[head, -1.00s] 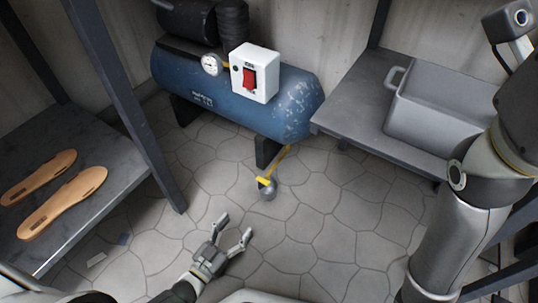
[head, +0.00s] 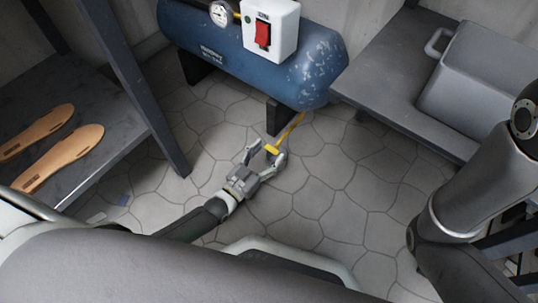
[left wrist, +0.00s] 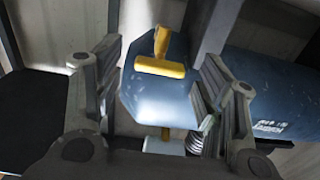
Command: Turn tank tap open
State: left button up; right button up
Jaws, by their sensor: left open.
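The blue tank (head: 318,72) stands at the back of the head view. A yellow tap (head: 272,149) sits at the end of a yellow pipe low by its right end. In the left wrist view the tap (left wrist: 160,68) shows as a yellow T-shaped handle in front of the blue tank (left wrist: 155,105). My left gripper (head: 268,152) is open, with its fingers on either side of the tap. In the wrist view there are gaps between the handle and both fingers. My right gripper is out of view.
A white box with a red switch (head: 263,35) and a gauge (head: 222,13) sit on the tank. A bench with a grey bin (head: 475,90) is at the right. A shelf with two tan soles (head: 62,155) is at the left. The stone floor between is mostly clear.

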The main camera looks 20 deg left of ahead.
pick_arm(q)
jog(key=shift+w+d, duration=0.25)
jog(key=shift+w, duration=0.3)
jog(key=c, duration=1)
